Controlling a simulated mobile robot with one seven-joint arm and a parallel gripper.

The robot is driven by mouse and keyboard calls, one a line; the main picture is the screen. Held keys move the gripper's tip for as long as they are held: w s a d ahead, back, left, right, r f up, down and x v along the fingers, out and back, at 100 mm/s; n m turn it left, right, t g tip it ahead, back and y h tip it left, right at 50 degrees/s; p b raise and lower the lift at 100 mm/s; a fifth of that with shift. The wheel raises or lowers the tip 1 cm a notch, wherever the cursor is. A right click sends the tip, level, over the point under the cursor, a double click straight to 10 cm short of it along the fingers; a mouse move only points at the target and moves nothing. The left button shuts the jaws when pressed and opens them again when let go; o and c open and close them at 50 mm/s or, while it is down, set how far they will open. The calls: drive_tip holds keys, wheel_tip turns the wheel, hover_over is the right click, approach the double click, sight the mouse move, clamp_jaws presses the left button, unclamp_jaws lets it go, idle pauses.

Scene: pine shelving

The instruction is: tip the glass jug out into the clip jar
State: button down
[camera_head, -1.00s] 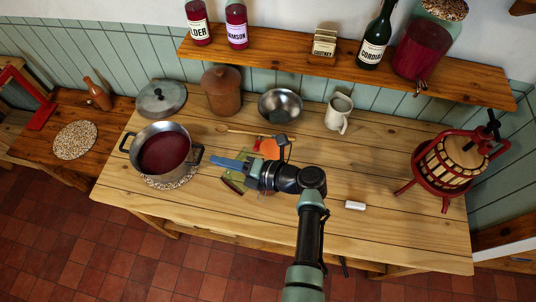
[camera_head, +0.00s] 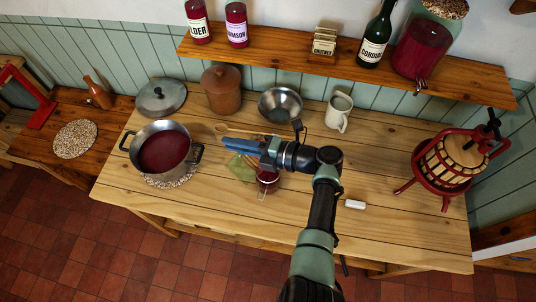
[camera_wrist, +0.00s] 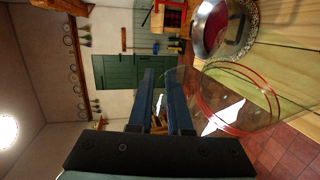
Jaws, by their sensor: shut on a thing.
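My gripper (camera_head: 228,144) is shut and points left over the table. In the wrist view its two dark fingers (camera_wrist: 160,100) stand close together, with clear glass right beside them. I take this glass to be the glass jug (camera_wrist: 185,85); its outline is faint, and its tilt and contents cannot be told. In the head view the clip jar (camera_head: 267,184), with dark red in it and a wire clip at its front, stands on the table just below my wrist, its top partly hidden. A red-orange ring (camera_wrist: 238,132) shows through the glass in the wrist view.
A pot of red liquid (camera_head: 165,152) stands at left, near my fingertips. A green cloth (camera_head: 240,168) lies under the gripper. Behind are a wooden spoon (camera_head: 235,130), steel bowl (camera_head: 280,105) and mug (camera_head: 339,112). A fruit press (camera_head: 450,165) stands right. The front table is mostly clear.

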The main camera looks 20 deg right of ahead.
drive_tip(key=s+a+f+n+t+h+b, duration=0.1)
drive_tip(key=s+a+f+n+h+b, duration=0.2)
drive_tip(key=f, duration=0.6)
drive_tip(key=s+a+f+n+t+h+b, duration=0.1)
drive_tip(key=s+a+f+n+h+b, duration=0.2)
drive_tip(key=a+f+n+h+b, duration=0.2)
drive_tip(key=shift+a+f+n+t+b, duration=0.4)
drive_tip(key=shift+a+f+n+b, duration=1.35)
drive_tip(key=shift+a+f, duration=0.55)
